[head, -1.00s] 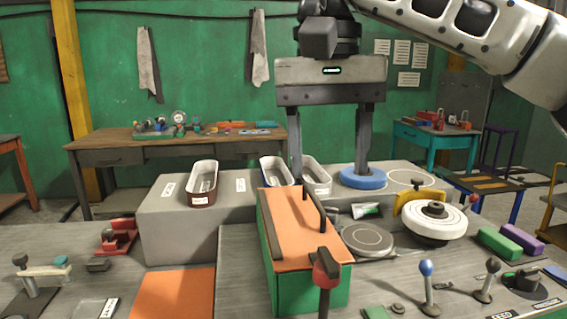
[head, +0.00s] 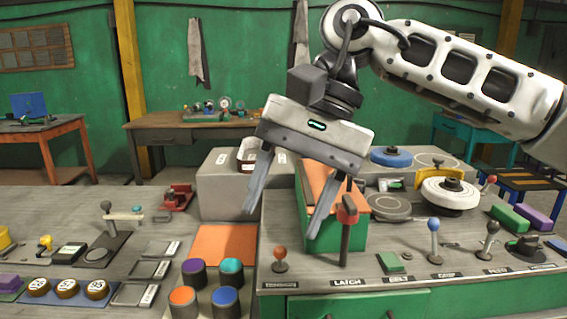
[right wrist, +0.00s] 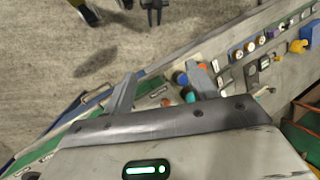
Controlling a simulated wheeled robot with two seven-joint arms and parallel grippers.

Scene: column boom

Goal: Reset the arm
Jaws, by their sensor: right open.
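My right gripper (head: 283,222) is open and empty. It is tilted in the air, its fingers spread apart in front of the orange-topped green block (head: 318,180) and the orange mat (head: 225,243). Its white and grey body hides part of the bench behind. In the right wrist view my right gripper (right wrist: 163,76) shows its two spread fingers with nothing between them, and floor and bench beyond. A lever (head: 346,212) with a red head stands just right of one finger. My left gripper does not show in the head view.
A blue ring (head: 391,156) lies on the raised grey block at the back. A white wheel (head: 447,193) stands at the right. Upright levers, among them a blue-knobbed one (head: 434,226), line the front panel. Several coloured round knobs (head: 225,300) stand at the front.

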